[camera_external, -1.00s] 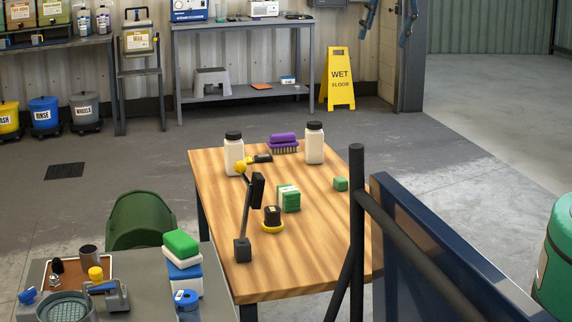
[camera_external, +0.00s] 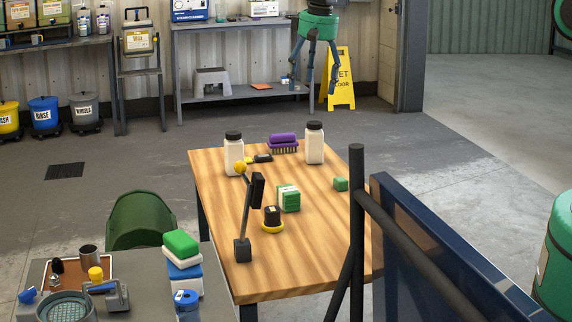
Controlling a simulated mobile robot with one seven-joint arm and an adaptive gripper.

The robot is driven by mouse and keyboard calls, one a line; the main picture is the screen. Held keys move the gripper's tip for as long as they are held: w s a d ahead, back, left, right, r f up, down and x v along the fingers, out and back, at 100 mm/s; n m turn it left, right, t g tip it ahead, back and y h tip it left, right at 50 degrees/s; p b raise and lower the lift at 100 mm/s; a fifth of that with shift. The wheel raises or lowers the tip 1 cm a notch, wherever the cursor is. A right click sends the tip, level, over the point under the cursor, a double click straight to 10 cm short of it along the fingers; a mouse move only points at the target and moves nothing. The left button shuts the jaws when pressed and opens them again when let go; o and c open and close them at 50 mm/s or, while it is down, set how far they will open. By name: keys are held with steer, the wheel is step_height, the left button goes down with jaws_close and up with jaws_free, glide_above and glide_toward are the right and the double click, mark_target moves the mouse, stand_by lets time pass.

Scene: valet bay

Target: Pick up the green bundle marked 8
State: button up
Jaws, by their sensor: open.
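A green bundle (camera_external: 290,199) with a pale band stands on the wooden table (camera_external: 318,270), near its middle. Its mark is too small to read. A smaller green block (camera_external: 340,184) lies to its right, near the table's right side; I see no readable mark on it. My gripper (camera_external: 311,88), with a green body and blue-grey fingers, hangs at the top of the view. Its fingers are spread open with nothing between them. In the picture it is above the table's far edge, well apart from the bundle, and overlaps the yellow sign.
Two white bottles with black lids (camera_external: 315,145) and a purple brush (camera_external: 283,141) stand at the table's far end. A black item on a yellow ring (camera_external: 272,218) and a stand with a yellow knob (camera_external: 243,248) are left of the bundle. The table's front is clear.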

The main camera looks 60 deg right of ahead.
steer(key=w+d+f+m, duration=0.1)
steer(key=w+d+f, duration=0.15)
steer(key=f, duration=0.35)
steer(key=w+d+f, duration=0.1)
steer(key=w+f, duration=0.3)
steer(key=f, duration=0.2)
steer(key=m+g, duration=0.1)
steer(key=g, duration=0.1)
glide_above(292, 188)
step_height(292, 188, down, 12)
steer(key=shift+a+r+p, duration=0.1)
steer(key=shift+p, duration=0.25)
steer(key=shift+f+b, duration=0.35)
steer(key=shift+f, duration=3.95)
steer(key=shift+f, duration=0.1)
steer(key=shift+f, duration=2.5)
steer(key=shift+c, duration=0.5)
steer(key=c, duration=1.2)
